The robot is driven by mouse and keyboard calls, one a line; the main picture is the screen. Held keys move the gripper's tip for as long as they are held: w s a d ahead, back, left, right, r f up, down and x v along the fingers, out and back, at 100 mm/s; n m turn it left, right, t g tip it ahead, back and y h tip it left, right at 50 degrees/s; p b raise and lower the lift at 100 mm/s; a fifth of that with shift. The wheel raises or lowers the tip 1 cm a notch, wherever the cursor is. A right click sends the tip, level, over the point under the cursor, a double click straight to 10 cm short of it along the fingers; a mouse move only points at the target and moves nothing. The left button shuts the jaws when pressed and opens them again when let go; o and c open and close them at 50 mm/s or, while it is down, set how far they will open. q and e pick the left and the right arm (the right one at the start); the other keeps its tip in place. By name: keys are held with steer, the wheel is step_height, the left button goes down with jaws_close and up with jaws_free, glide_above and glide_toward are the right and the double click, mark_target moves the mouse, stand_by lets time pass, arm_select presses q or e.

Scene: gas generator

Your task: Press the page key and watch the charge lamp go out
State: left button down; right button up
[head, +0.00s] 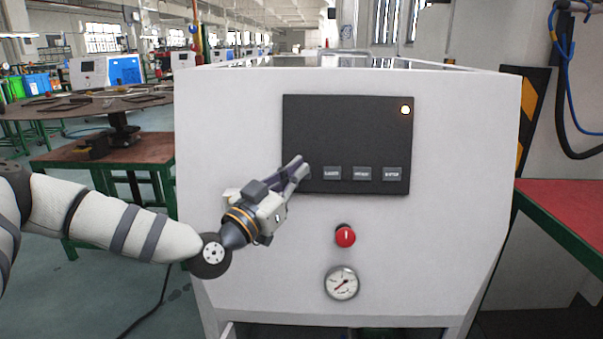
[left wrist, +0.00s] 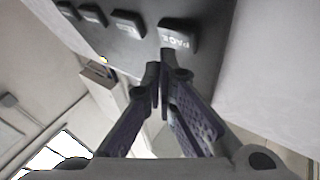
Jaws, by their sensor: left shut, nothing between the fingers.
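The dark control panel (head: 345,130) is on the front of the white machine. A round lamp (head: 405,110) at its upper right glows warm white; no label on it is legible. A row of keys runs along the panel's lower edge. In the left wrist view the page key (left wrist: 179,35) is at the end of the row, its lettering partly readable; in the head view my gripper hides it. My left gripper (head: 301,168) is shut and empty, tilted up towards the row's left end. Its fingertips (left wrist: 158,72) are very close to the page key; I cannot tell whether they touch.
Three other keys (head: 362,174) sit to the right of the gripper. Below the panel are a red knob (head: 345,236) and a round gauge (head: 342,283). A red-topped table (head: 570,212) stands at the right, a brown-topped bench (head: 150,148) at the left.

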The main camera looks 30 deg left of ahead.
arm_select(q)
steer(key=shift+w+a+f, duration=0.1)
steer(key=shift+w+a, duration=0.05)
steer(key=shift+w, duration=0.1)
steer(key=shift+w+a+f, duration=0.15)
steer(key=shift+w+a, duration=0.1)
steer(key=shift+w, duration=0.1)
arm_select(e)
steer(key=shift+s+f, duration=0.1)
stand_by(0.6)
arm_select(q)
steer(key=shift+s+d+r+p, duration=0.25)
steer(key=shift+s+d+p, duration=0.2)
steer(key=shift+s, duration=0.25)
arm_select(e)
steer(key=shift+w+r, duration=0.5)
steer(key=shift+r, duration=0.1)
